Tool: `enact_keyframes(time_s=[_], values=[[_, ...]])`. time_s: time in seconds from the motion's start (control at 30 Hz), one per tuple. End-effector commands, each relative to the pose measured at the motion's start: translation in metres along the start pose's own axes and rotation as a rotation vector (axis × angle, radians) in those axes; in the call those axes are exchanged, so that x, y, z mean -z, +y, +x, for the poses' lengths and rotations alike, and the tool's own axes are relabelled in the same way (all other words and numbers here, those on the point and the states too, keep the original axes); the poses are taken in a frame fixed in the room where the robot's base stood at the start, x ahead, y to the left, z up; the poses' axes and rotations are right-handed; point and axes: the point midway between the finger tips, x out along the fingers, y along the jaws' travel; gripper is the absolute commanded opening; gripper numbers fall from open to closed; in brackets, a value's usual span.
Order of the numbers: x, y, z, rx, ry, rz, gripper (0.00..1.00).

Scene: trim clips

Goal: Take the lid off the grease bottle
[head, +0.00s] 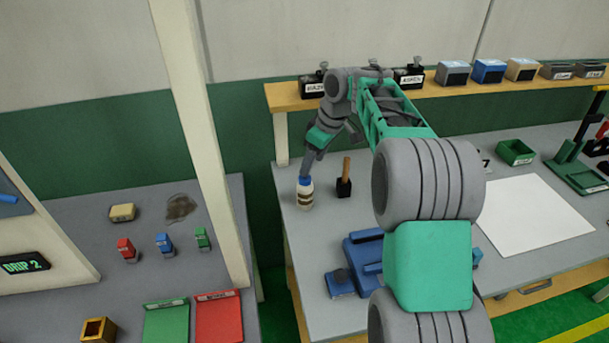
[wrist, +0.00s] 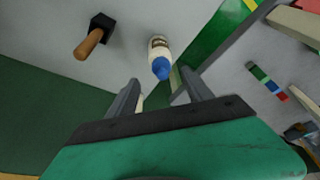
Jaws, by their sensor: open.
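The grease bottle (head: 305,197) stands upright on the right bench near its left edge. It has a white body with a dark label band and a blue lid (head: 304,181) on top. In the wrist view the bottle (wrist: 159,46) is seen from above at a slant, with the blue lid (wrist: 161,69) facing me. My gripper (head: 307,172) is just above the lid. In the wrist view my gripper (wrist: 160,80) is open, with one finger either side of the lid's line. I cannot tell whether the fingertips reach down to the lid.
A black block with a wooden handle (head: 345,185) stands close to the right of the bottle. A blue fixture (head: 362,262) and a white sheet (head: 532,222) lie further along the bench. A raised shelf (head: 440,93) runs behind. A gap separates the left bench (head: 80,220).

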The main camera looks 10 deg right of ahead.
Motion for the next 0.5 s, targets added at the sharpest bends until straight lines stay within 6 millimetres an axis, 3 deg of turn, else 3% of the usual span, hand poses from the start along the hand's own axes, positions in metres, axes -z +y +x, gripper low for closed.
enact_keyframes(time_s=[0.3, 0.5], values=[[0.003, -0.004, 0.051, 0.001, -0.001, 0.0, 0.59], [0.003, -0.003, 0.06, -0.002, 0.0, 0.0, 0.59]])
